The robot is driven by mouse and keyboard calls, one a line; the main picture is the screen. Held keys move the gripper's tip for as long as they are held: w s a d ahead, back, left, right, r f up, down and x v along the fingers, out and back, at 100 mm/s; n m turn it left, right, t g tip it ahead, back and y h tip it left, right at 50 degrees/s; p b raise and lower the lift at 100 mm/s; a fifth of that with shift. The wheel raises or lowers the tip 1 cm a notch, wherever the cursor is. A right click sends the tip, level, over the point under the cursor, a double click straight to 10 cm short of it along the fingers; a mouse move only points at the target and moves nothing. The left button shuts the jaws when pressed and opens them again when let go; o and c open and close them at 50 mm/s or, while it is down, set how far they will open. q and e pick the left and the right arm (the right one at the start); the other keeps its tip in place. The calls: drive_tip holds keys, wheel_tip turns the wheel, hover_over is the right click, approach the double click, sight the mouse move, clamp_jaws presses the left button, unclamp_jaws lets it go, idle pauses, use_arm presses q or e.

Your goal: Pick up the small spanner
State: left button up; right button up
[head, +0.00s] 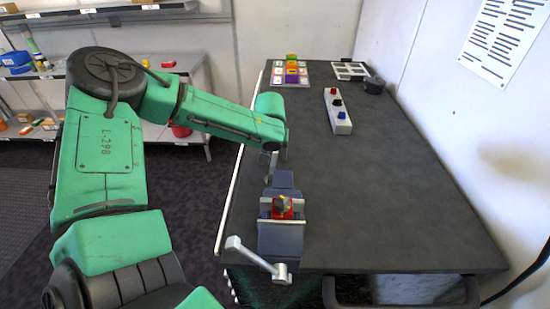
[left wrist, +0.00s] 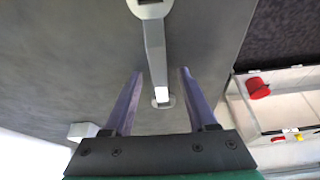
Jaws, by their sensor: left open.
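The grey small spanner (left wrist: 155,50) shows in the left wrist view as a bar with a head at each end. It lies over the dark table, and its lower end shows between my left gripper's (left wrist: 157,85) two fingers. The fingers stand apart on either side, with a gap to the bar. In the head view my left gripper (head: 274,168) is low over the table's left side, just behind a blue-grey vise (head: 282,240). The spanner is hard to make out there. My right gripper is not in view.
The vise holds a red part (head: 282,208), and its crank handle (head: 258,258) sticks out in front. A white block with coloured knobs (head: 338,112) and a tray of coloured pieces (head: 290,72) stand farther back. The table's middle and right (head: 380,200) are clear.

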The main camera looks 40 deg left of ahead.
use_arm(q)
drive_tip(key=shift+f, duration=0.2)
idle(0.3)
clamp_jaws()
drive_tip(key=shift+r, duration=0.1)
drive_tip(key=shift+w+r+p, duration=0.1)
drive_tip(key=shift+r+p, duration=0.25)
drive_tip(key=shift+r, duration=0.1)
wheel_tip(320, 180, up, 28)
drive_tip(key=shift+f, duration=0.25)
